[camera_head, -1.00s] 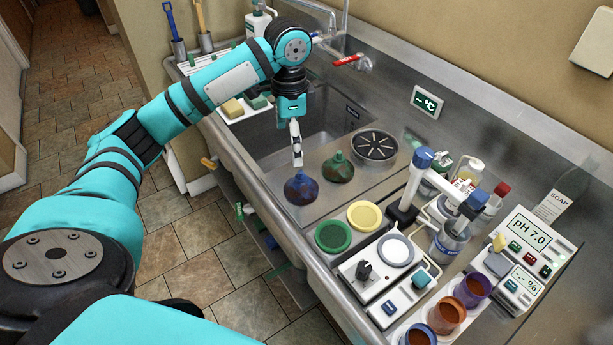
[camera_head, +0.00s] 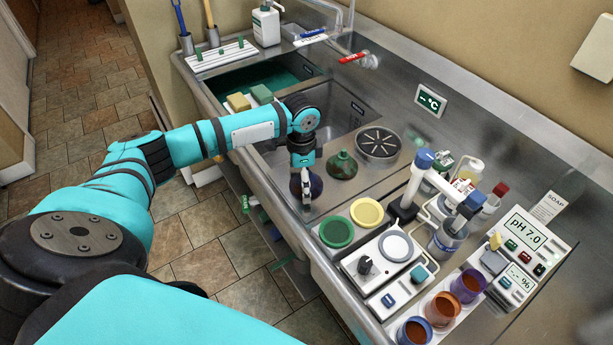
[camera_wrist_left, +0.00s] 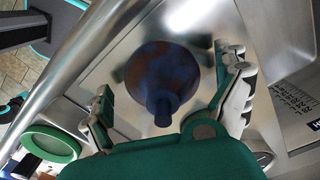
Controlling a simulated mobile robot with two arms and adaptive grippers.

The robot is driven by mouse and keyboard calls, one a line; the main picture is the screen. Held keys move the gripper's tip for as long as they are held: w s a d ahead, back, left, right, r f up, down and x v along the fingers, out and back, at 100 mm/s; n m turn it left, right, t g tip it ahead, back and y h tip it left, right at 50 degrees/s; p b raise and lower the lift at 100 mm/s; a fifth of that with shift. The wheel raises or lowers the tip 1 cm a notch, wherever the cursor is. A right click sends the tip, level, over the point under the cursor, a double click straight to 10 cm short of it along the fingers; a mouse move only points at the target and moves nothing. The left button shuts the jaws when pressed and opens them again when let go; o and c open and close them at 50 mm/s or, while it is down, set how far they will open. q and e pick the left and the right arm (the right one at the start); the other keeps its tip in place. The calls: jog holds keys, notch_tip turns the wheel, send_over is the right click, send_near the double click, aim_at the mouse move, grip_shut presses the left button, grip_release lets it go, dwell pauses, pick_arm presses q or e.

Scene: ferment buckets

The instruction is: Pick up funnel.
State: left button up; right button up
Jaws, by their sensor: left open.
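A dark blue and brown funnel (camera_head: 316,184) stands spout up on the steel counter in front of the sink. In the left wrist view the same funnel (camera_wrist_left: 160,72) is seen from above, with its spout toward the camera. My left gripper (camera_head: 306,203) is low at this funnel and hides part of it in the head view. Its fingers are apart, one on each side of the funnel, with gaps still showing in the wrist view. A second funnel (camera_head: 342,165), green and brown, stands just to the right. My right gripper is in no view.
A round drain (camera_head: 378,143) lies behind the green funnel. Green (camera_head: 336,232) and yellow (camera_head: 366,212) lids, a scale (camera_head: 381,255) and several coloured cups are to the right. The sink basin (camera_head: 335,108) is behind my left wrist.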

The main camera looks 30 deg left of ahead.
pick_arm(q)
jog(key=shift+f, duration=0.25)
jog(key=c, duration=0.9)
